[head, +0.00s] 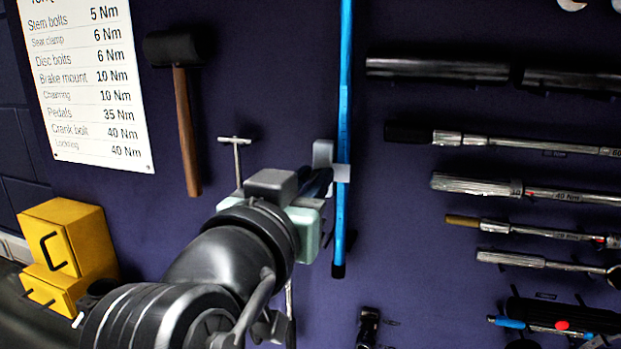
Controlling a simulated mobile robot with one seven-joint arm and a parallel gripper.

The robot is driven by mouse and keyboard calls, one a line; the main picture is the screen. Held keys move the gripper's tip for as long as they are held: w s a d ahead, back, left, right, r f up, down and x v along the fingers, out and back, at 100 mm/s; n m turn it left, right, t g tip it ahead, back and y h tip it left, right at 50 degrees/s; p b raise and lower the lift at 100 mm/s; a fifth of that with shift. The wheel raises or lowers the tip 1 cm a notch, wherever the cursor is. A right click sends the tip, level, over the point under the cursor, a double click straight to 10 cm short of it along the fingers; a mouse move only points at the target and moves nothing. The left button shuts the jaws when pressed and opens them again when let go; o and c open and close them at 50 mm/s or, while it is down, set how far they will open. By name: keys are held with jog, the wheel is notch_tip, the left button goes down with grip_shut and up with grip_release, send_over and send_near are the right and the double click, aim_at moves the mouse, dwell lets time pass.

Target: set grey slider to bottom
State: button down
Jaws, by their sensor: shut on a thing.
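The grey slider (342,173) sits on a vertical blue rail (344,100) on the dark purple wall. The rail runs out of the top of the picture and ends in a black cap (338,271) below. The slider is above that lower end, with bare blue rail between them. My gripper (320,180) reaches in from the lower left and is shut on the slider's left side. My wrist hides part of the gripper, so the exact finger contact is hard to see.
A mallet (185,130) and a T-handle tool (236,158) hang left of the rail. Several torque wrenches (520,190) hang to the right. Yellow boxes (80,240) stand at the lower left. A small black tool (368,328) hangs right of the rail's lower end.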

notch_tip(320, 180, down, 6)
jog(key=b, duration=0.4)
jog(key=shift+s+f, duration=0.1)
jog(key=shift+f, duration=0.05)
jog(key=c, duration=0.8)
grip_release()
jog(key=shift+b, duration=0.3)
jog(key=b+v, duration=0.5)
jog(key=v, duration=0.7)
jog(key=shift+s, duration=0.4)
